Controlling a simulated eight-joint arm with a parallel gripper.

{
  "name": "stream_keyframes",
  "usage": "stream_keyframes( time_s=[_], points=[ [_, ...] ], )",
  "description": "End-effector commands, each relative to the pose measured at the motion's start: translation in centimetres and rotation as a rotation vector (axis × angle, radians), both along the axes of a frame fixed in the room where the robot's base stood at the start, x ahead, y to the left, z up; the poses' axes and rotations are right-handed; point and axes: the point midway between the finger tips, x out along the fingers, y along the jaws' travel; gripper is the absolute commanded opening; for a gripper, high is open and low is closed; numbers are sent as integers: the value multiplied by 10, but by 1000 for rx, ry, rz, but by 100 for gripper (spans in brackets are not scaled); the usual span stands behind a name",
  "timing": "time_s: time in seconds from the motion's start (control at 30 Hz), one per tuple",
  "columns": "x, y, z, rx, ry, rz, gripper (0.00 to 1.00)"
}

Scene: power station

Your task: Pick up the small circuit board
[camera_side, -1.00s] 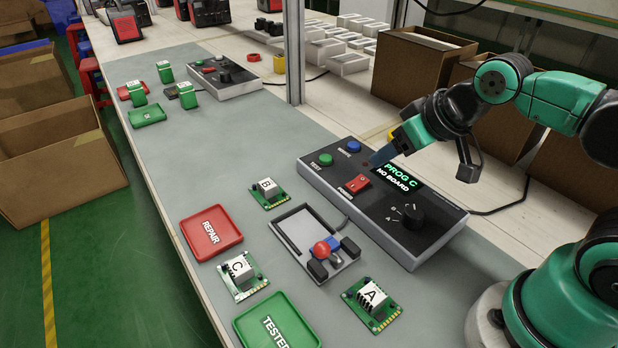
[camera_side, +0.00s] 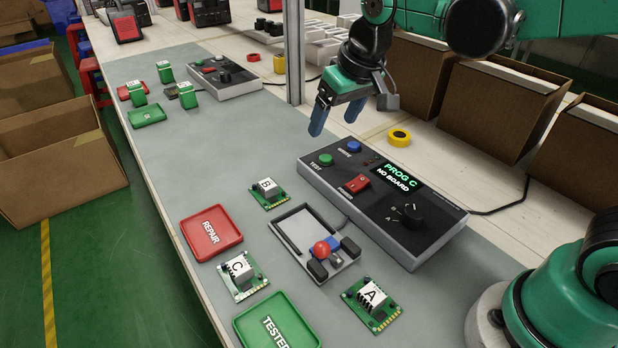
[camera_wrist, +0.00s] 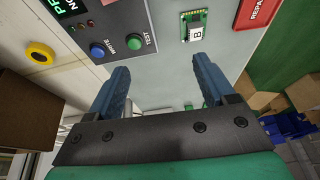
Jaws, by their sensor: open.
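Three green circuit boards with white labelled blocks lie on the grey mat: B (camera_side: 268,193) is the smallest looking, C (camera_side: 242,273) is beside the red tray, and A (camera_side: 371,304) is at the front right. In the wrist view, board B (camera_wrist: 194,26) shows at the top, beyond my fingertips. My gripper (camera_side: 336,117) is open and empty, high above the mat behind the programmer box, with its blue fingers pointing down. The fingers also show wide apart in the wrist view (camera_wrist: 162,65). Nothing is between them.
The programmer box (camera_side: 440,238) reads "PROG C, NO BOARD". Left of it stands a test fixture (camera_side: 290,232) with a red knob. A red REPAIR tray (camera_side: 211,232) and green TESTED tray (camera_side: 277,325) lie near the left edge. A yellow tape roll (camera_side: 399,137) lies behind.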

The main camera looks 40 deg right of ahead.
Motion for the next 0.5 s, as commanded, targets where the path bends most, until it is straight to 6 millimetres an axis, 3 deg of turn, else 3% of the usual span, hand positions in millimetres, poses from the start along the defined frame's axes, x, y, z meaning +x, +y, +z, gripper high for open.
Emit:
stream_keyframes(
  time_s=[0.03,0.23,0.5],
  points=[
    [15,7,-3,1,33,5,76],
    [60,36,-32,-6,175,6,76],
    [90,67,-84,-30,322,3,76]
  ],
)
